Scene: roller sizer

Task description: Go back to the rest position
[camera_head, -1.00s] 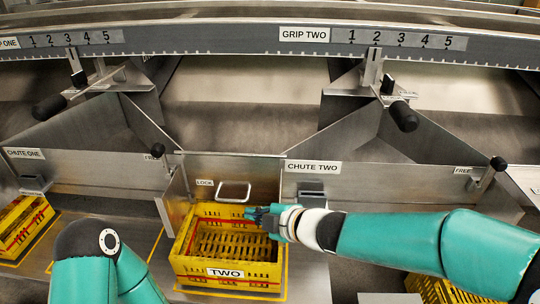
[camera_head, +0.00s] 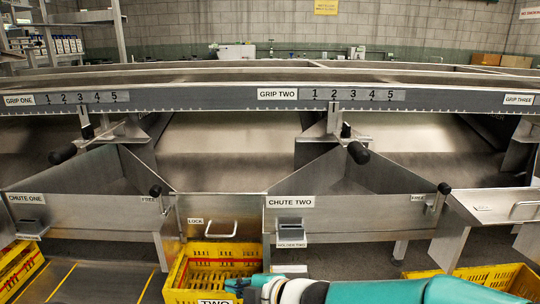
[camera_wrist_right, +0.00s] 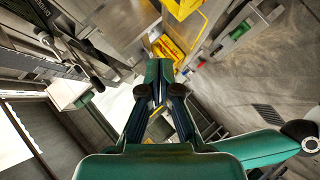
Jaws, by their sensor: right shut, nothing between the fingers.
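My right arm comes in from the lower right in the head view, and my right gripper (camera_head: 242,287) is at the bottom edge, in front of the yellow crate marked TWO (camera_head: 178,279). The gripper is shut with nothing in it. In the right wrist view the gripper (camera_wrist_right: 159,100) shows its fingers together, with the floor and metal frames beyond. I cannot tell from the head view whether the gripper is above the crate or nearer to me. My left gripper is not in view.
Chute one (camera_head: 80,213) and chute two (camera_head: 345,218) stand behind the crate, with black-knobbed levers (camera_head: 358,152) above. A metal flap with a handle (camera_head: 221,229) is behind crate TWO. Other yellow crates stand at the left (camera_head: 18,268) and right (camera_head: 490,275).

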